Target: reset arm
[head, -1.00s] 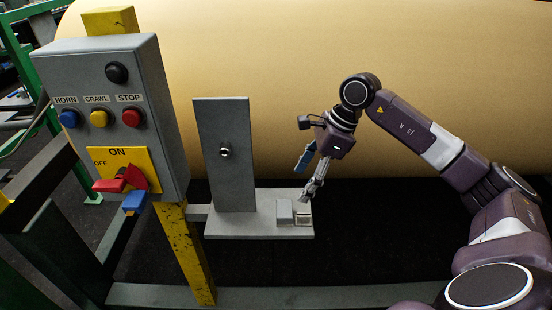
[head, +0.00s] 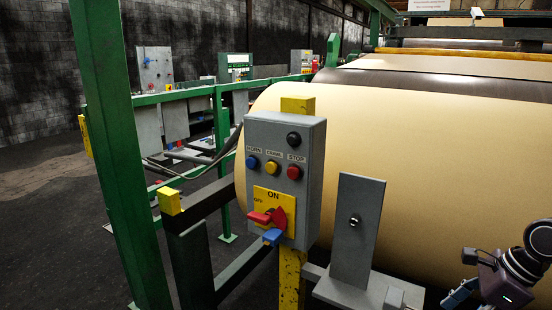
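A grey control box (head: 285,175) on a yellow post shows in the middle of the head view. It has a black knob (head: 293,138) and blue, yellow and red buttons labelled HORN, CRAWL and STOP. Below them is a yellow ON/OFF plate (head: 275,205) with a red switch handle (head: 270,217) and a blue tab (head: 272,236). My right gripper (head: 470,299) is at the lower right corner, cut by the bottom edge, so its finger opening is hidden. It is right of a grey upright plate (head: 358,215). My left gripper is out of view.
A large tan roll (head: 430,150) fills the right side behind the box. A green post (head: 118,150) and a dark rail (head: 200,207) stand at the left. The grey base (head: 352,297) of the upright plate carries a small block. Dark floor (head: 60,240) is open at far left.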

